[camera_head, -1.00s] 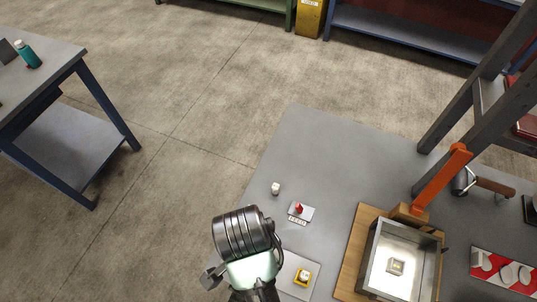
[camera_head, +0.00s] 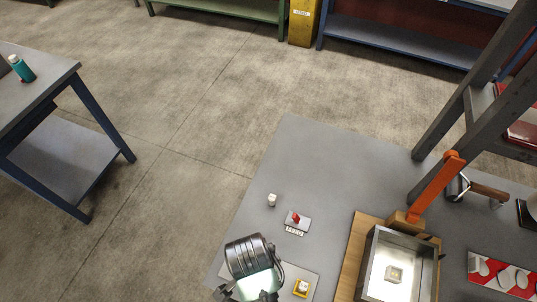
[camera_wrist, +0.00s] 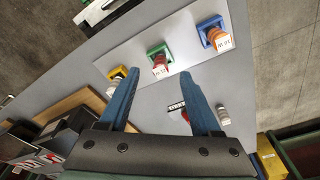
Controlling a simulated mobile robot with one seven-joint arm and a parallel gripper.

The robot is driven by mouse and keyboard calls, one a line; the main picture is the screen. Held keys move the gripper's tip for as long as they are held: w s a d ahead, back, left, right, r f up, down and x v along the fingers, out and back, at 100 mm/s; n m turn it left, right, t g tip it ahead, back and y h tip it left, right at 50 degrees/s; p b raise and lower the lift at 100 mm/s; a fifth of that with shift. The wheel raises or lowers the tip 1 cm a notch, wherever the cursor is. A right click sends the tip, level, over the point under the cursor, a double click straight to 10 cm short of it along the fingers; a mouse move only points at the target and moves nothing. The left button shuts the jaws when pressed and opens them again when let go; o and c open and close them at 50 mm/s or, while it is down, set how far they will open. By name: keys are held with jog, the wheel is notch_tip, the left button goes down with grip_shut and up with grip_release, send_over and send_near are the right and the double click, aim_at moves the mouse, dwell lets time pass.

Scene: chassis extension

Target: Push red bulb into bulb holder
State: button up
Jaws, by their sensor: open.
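In the wrist view a pale board (camera_wrist: 185,40) carries a blue holder (camera_wrist: 213,30), a green holder (camera_wrist: 158,57) and a yellow holder (camera_wrist: 117,73). Reddish pieces with white labelled faces stand in the blue and green holders; I cannot tell for sure which is the red bulb. My gripper (camera_wrist: 160,74) is open, its blue fingertips on either side of the green holder's red piece (camera_wrist: 159,68); whether they touch it is unclear. In the head view my wrist hides most of the board, but the yellow holder (camera_head: 301,288) shows.
A small plate with a red part (camera_head: 296,218) and a small white cylinder (camera_head: 271,200) stand beyond the board. A metal box (camera_head: 372,262) and an orange lever (camera_head: 436,187) are at right. The far table top (camera_head: 310,155) is clear.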

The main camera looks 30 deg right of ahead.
jog(key=shift+d+f+p, duration=0.25)
jog(key=shift+f+p, duration=0.05)
jog(key=shift+f, duration=1)
jog(key=shift+d+f+p, duration=0.25)
jog(key=shift+f, duration=1)
grip_shut()
